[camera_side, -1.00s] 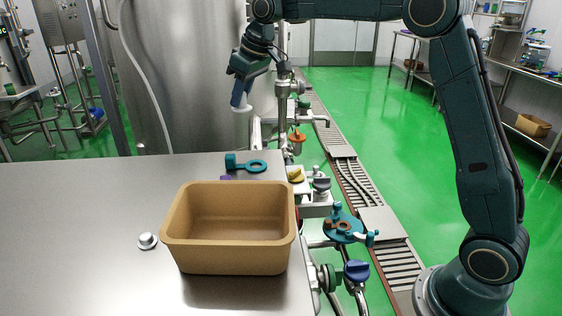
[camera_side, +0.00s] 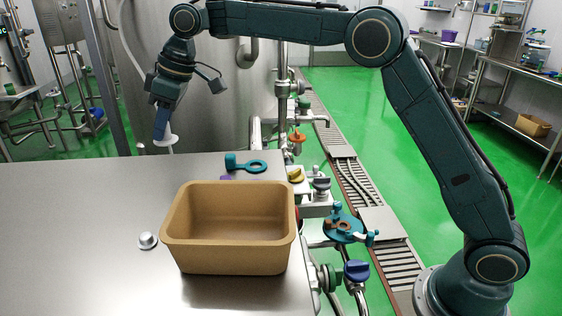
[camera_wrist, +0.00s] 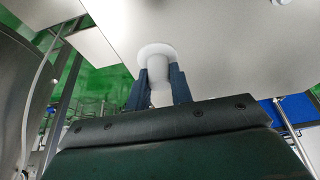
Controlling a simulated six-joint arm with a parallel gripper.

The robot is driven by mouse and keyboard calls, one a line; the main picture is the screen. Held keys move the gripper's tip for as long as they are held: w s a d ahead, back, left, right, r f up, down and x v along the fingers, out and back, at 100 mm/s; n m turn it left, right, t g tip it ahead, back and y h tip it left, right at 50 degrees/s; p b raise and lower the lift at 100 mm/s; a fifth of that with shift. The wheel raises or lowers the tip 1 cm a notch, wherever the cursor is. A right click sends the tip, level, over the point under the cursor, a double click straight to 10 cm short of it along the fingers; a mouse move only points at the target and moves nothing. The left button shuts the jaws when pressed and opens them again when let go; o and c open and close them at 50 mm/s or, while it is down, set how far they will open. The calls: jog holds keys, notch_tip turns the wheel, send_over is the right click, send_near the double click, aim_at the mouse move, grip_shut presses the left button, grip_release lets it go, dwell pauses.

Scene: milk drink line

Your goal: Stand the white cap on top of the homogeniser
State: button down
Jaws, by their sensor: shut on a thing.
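The white cap (camera_side: 167,141) is a wide round flange with a narrower stem. It shows in the wrist view (camera_wrist: 157,56) between my blue fingers. My gripper (camera_side: 161,134) is shut on it; in the wrist view the fingers (camera_wrist: 160,80) clasp the stem. The cap hangs in the air, slightly tilted, near the far edge of a broad flat steel top (camera_side: 80,215), which seems to be the homogeniser. Its height above that top, and whether it is over it, I cannot tell.
On the steel top stand an empty tan crate (camera_side: 227,257), a small silver knob-like piece (camera_side: 147,241) and a teal ringed part (camera_side: 256,166). A steel tank (camera_side: 190,110) rises behind. The left part of the top is clear.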

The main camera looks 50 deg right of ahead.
aim_at(168, 138)
jog(key=shift+f, duration=2.05)
jog(key=shift+f, duration=1.8)
jog(key=shift+f, duration=0.15)
jog(key=c, duration=1.2)
grip_release()
jog(key=shift+c, duration=0.2)
jog(key=v, duration=1.2)
jog(key=shift+r, duration=0.2)
